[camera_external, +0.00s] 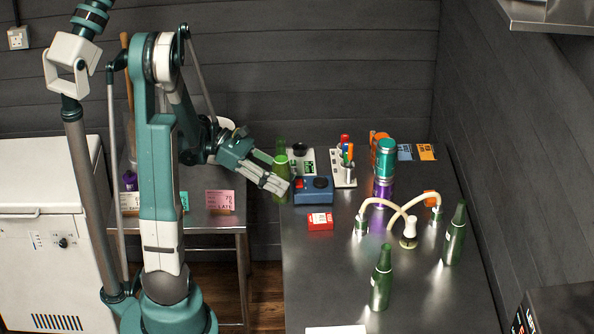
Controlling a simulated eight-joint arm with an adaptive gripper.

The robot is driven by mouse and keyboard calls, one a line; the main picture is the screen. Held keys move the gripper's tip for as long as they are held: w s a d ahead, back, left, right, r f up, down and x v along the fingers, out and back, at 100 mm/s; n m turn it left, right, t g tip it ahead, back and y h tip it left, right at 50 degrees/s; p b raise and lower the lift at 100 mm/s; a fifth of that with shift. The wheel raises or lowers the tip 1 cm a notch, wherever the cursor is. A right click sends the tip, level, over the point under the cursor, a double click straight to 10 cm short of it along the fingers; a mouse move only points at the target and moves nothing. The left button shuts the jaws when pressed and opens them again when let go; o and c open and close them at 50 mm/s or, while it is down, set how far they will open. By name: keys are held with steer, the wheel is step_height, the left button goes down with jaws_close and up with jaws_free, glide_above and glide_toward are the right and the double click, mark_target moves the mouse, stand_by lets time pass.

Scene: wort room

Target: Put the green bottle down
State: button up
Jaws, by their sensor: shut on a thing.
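My gripper (277,188) is over the left edge of the steel table, its pale fingers shut on a green bottle (281,163). The bottle looks roughly upright at the table's back left. The fingers hide part of it, and I cannot tell whether its base touches the table. Two other green bottles stand upright on the table: one at the front middle (381,280) and one at the right (455,236).
A blue box with dark knobs (313,191) sits just right of my gripper, with a red box (320,221) in front. A device with curved cream tubes (392,205) stands mid-right. The table's (315,275) front left is mostly clear.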

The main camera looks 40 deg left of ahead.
steer(key=a+f+n+t+y, duration=0.2)
steer(key=a+f+n, duration=0.1)
steer(key=a, duration=1)
steer(key=w+a+f+n+t+y+b, duration=0.1)
steer(key=a+f+n+t+y, duration=0.15)
steer(key=a, duration=0.95)
steer(key=a+f+n+t+y, duration=0.2)
steer(key=a+n+t, duration=0.1)
steer(key=a, duration=1)
steer(key=s+a+f+n+y, duration=0.2)
steer(key=s+a, duration=0.3)
steer(key=a, duration=0.7)
steer(key=shift+a+f+t, duration=0.35)
steer(key=shift+f+t, duration=0.1)
steer(key=shift+f, duration=0.2)
steer(key=shift+y, duration=0.25)
step_height(320, 180, down, 6)
steer(key=b, duration=0.2)
steer(key=shift+f, duration=0.1)
steer(key=shift+f+b, duration=0.5)
steer(key=shift+f, duration=1.4)
steer(key=shift+f, duration=0.15)
